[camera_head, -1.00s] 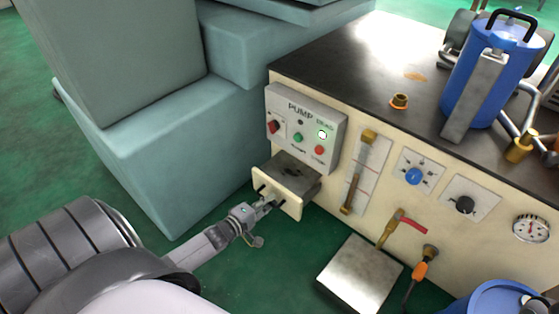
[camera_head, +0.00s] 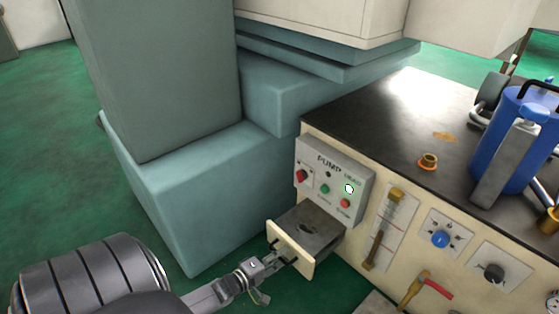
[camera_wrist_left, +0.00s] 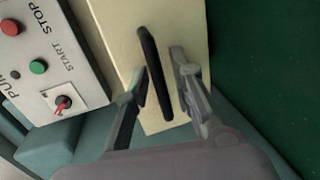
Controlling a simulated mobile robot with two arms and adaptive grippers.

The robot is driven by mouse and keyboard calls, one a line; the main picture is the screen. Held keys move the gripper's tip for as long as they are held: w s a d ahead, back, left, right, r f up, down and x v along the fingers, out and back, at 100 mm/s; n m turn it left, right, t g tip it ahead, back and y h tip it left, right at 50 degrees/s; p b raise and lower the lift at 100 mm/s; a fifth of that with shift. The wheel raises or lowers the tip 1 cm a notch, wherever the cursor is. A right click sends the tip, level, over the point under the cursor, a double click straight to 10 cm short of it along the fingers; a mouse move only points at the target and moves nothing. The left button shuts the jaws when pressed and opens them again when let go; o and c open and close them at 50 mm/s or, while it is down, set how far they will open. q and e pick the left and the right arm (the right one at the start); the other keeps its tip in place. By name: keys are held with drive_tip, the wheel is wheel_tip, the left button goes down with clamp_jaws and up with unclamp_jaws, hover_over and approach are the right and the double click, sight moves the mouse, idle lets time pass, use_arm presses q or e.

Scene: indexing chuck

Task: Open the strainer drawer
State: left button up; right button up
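The strainer drawer (camera_head: 305,262) sticks out of the pump cabinet below the PUMP panel. A black bar handle (camera_wrist_left: 154,75) is on the front. My left gripper (camera_head: 270,262) is at the drawer front. In the left wrist view my left gripper's fingers (camera_wrist_left: 157,72) are parted, one on each side of the handle, with a visible gap to at least one finger. My right gripper is not in view.
The PUMP panel (camera_head: 333,178) with its knob and buttons is just above the drawer. Teal blocks (camera_head: 190,190) stand to the left. Gauges and a red-handled valve (camera_head: 420,285) are to the right. Green floor (camera_head: 265,293) is open below.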

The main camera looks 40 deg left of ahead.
use_arm(q)
drive_tip(key=shift+o, duration=0.5)
drive_tip(key=v, duration=1.2)
